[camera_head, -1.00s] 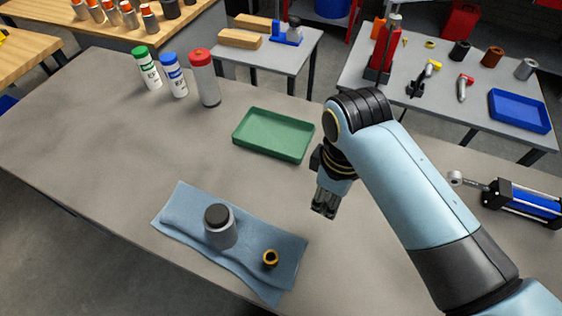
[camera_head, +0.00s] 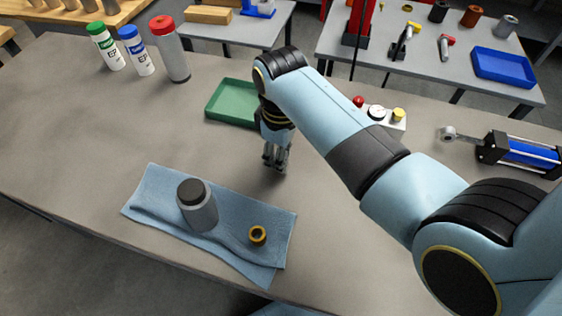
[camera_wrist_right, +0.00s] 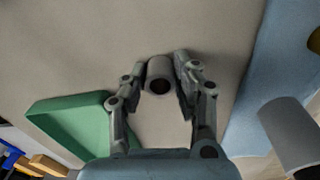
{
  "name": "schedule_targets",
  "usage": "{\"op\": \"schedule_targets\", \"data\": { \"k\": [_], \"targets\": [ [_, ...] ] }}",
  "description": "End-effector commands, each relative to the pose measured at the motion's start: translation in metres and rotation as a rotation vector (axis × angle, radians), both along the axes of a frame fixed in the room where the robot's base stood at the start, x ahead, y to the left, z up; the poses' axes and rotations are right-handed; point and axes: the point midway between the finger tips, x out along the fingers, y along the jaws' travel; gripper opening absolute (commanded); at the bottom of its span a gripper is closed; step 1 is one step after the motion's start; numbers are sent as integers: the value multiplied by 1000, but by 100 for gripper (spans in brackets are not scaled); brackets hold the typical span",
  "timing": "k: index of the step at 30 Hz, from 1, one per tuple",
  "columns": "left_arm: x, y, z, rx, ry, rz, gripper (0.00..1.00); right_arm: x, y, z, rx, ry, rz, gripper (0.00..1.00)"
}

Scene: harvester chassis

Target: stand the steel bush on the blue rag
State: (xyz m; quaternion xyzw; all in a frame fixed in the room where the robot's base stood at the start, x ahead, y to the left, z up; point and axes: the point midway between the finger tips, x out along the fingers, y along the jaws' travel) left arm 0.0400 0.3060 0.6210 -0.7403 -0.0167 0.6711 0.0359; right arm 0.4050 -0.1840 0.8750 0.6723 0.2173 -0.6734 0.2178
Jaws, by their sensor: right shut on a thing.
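The blue rag (camera_head: 275,222) lies on the grey bench; it also shows at the right of the right wrist view (camera_wrist_right: 275,60). My right gripper (camera_head: 274,165) points down over the bench beyond the rag's upper right edge, in front of the green tray. In the right wrist view its fingers (camera_wrist_right: 160,82) are closed on the sides of a grey steel bush (camera_wrist_right: 160,76), whose dark bore faces the camera. In the head view the bush cannot be made out between the fingers. My left gripper is not in view.
On the rag stand a grey cylinder with a dark top (camera_head: 198,208) and a small brass ring (camera_head: 257,236). The rag's right part has bare cloth.

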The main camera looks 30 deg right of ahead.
Motion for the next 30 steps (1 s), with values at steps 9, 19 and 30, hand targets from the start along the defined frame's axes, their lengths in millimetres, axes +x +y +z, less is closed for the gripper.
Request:
{"op": "schedule_targets", "data": {
  "k": [9,19,30],
  "targets": [
    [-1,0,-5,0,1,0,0,1,0,-3,0,-2,0,0],
    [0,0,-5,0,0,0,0,0,0,-6,0,-1,0,51],
    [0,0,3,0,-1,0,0,0,0,4,0,-1,0,51]
  ]
}}
